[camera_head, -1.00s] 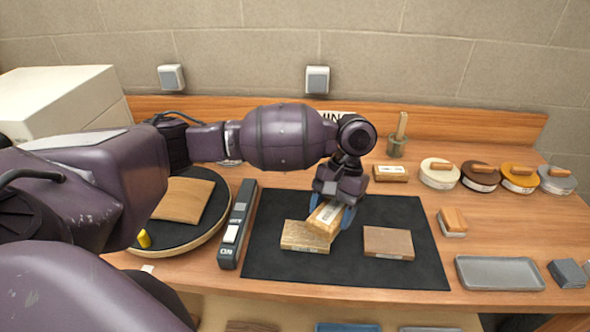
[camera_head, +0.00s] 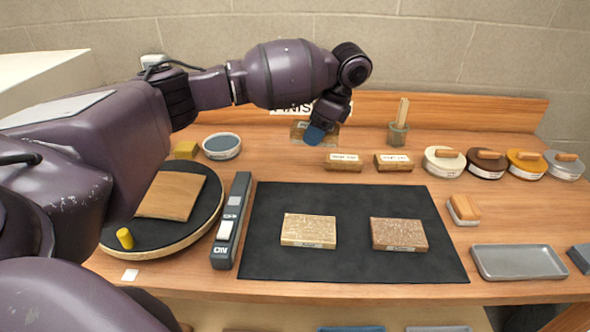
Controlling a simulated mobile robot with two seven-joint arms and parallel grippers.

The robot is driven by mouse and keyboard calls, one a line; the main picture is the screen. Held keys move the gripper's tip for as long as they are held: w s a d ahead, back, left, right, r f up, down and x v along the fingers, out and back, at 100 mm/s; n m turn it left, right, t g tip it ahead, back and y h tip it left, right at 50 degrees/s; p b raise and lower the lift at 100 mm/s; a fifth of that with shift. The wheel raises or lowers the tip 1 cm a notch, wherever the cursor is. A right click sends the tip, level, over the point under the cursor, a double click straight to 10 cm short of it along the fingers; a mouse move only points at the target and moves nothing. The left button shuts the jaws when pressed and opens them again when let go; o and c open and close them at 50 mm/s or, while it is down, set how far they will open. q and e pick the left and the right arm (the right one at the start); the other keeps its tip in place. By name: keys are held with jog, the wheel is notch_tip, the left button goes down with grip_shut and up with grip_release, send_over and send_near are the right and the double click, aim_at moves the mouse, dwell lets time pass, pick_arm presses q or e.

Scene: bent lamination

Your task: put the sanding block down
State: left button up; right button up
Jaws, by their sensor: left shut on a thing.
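My left gripper (camera_head: 316,133) is over the back of the bench, in front of the sign. It is shut on the sanding block (camera_head: 299,130), a brownish block that shows only in part behind the blue fingertips. I cannot tell whether the block touches the bench top. Two similar labelled blocks, one (camera_head: 343,162) and another (camera_head: 393,163), lie side by side just right of and nearer than the gripper. My right gripper is not in view.
A black mat (camera_head: 350,262) carries a pale wood piece (camera_head: 308,231) and a browner one (camera_head: 399,234). A round turntable (camera_head: 120,241) and a switch strip (camera_head: 231,220) are left. A brush pot (camera_head: 398,132), lidded tins (camera_head: 443,162) and a grey tray (camera_head: 518,263) are right.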

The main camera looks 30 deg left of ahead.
pick_arm(q)
jog(key=w+a+r+m+t+b, duration=0.2)
jog(key=w+a+m+t+b, duration=0.3)
jog(key=w+a+m, duration=0.55)
jog(key=m+b, duration=0.1)
jog(key=b, duration=0.2)
send_over(292, 162)
jog(key=d, duration=0.1)
jog(key=shift+g+h, duration=0.3)
jog(key=f, duration=1.2)
jog(key=shift+s+f, duration=0.15)
jog(key=shift+s, duration=0.2)
notch_tip(292, 162, down, 7)
jog(key=shift+b, duration=0.55)
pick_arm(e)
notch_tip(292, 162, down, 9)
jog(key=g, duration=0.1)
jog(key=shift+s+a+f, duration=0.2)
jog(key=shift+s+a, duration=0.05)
pick_arm(q)
jog(key=shift+f, duration=0.1)
